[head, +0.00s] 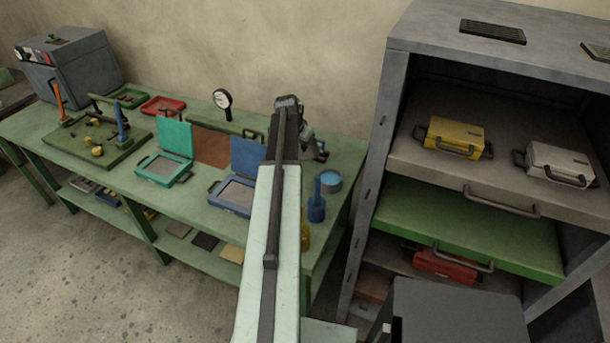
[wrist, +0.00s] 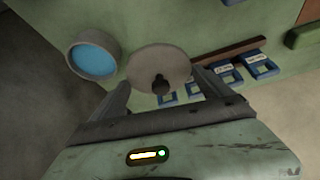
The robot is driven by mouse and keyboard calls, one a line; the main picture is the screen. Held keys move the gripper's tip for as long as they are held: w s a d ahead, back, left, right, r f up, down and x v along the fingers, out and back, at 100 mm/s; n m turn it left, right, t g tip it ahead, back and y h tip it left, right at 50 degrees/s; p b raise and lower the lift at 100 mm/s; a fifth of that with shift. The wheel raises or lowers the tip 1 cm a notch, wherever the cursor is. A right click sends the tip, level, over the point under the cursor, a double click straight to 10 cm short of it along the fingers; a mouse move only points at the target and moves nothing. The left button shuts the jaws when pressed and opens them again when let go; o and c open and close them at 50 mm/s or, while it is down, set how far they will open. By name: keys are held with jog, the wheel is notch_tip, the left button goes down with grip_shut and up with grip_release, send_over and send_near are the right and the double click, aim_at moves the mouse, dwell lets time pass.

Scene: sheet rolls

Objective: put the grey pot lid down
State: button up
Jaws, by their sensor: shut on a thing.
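The grey pot lid (wrist: 158,62) is a round disc with a dark knob, seen in the wrist view between my fingers. My gripper (wrist: 162,88) is shut on it and holds it over the green bench. An open grey-rimmed pot with a light blue inside (wrist: 93,59) stands just left of the lid in the wrist view. In the head view this pot (head: 331,182) is near the bench's right end, and my gripper (head: 312,147) is behind it. My arm hides part of the bench there, and I cannot make out the lid clearly in this view.
Several blue labelled pieces (wrist: 227,76) and a brown strip (wrist: 235,50) lie right of the lid. A blue bottle (head: 316,204) stands beside the pot. Open teal (head: 165,164) and blue (head: 240,182) cases sit left of my arm. A grey shelf rack (head: 372,155) stands right.

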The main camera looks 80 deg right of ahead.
aim_at(306, 171)
notch_tip(306, 171, down, 10)
jog(key=b, duration=1)
jog(key=shift+f, duration=0.15)
jog(key=shift+r, duration=0.25)
jog(key=shift+f, duration=0.15)
jog(key=o, duration=0.9)
jog(key=shift+f, duration=0.1)
jog(key=shift+o, duration=1.1)
jog(key=shift+r+p, duration=0.5)
jog(key=shift+r, duration=0.05)
jog(key=p+v, duration=1)
jog(key=v, duration=0.1)
jog(key=shift+a+r, duration=0.1)
jog(key=shift+r, duration=0.05)
